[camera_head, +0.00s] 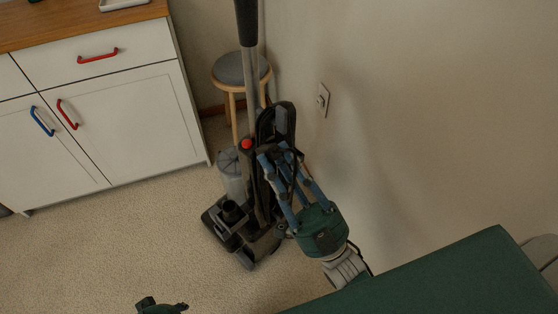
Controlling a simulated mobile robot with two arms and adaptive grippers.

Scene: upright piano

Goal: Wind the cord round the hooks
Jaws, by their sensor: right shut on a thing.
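An upright vacuum cleaner (262,215) stands on the carpet near the wall, its handle (246,25) rising past the top edge. On its right side is a black looped part (275,118), which looks like the cord around the hooks; the separate hooks cannot be made out. My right gripper (276,158) reaches in from the lower right, just below that loop. It is shut on a dark strand of cord (293,172), and its fingers hide part of the vacuum body. My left gripper (162,307) shows only partly at the bottom edge, away from the vacuum; its jaws are unclear.
A round stool (240,69) stands close behind the vacuum. A white cabinet (140,125) with red and blue handles is at the left. Carpet (110,245) at the lower left is clear.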

